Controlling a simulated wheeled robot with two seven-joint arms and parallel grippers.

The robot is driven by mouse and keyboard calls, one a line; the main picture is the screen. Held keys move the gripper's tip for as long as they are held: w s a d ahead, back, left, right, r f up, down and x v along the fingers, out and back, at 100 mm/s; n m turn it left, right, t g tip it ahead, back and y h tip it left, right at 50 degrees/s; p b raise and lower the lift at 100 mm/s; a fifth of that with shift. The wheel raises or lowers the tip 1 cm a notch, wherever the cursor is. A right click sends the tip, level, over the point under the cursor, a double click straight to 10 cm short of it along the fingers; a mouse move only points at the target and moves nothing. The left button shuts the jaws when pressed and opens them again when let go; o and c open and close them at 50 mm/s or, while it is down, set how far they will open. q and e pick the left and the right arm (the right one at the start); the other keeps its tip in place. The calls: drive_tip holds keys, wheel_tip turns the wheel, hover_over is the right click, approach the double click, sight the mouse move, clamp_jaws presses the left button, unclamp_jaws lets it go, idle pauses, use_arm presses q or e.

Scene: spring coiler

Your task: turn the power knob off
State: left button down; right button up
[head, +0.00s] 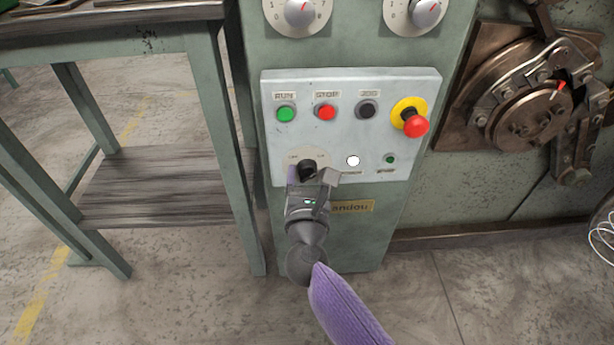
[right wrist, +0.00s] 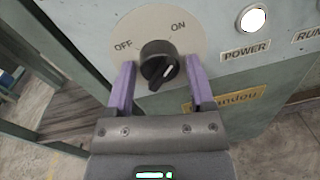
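The power knob (head: 308,167) is black and sits on a pale round plate low on the grey control panel. In the right wrist view the knob (right wrist: 158,64) shows between the labels OFF, at left, and ON, at upper right. A white mark shows on its face; I cannot tell surely which label it points to. My right gripper (head: 311,177) is at the knob. In the right wrist view its two purple fingers (right wrist: 160,82) stand open on either side of the knob, with a small gap visible at each side. My left gripper is not in view.
The white power lamp (head: 353,161) looks lit. Above are a green button (head: 286,113), red button (head: 327,112), black button (head: 367,110) and red emergency stop (head: 415,126). A table (head: 150,185) stands left, coiler machinery (head: 530,110) right.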

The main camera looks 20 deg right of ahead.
clamp_jaws()
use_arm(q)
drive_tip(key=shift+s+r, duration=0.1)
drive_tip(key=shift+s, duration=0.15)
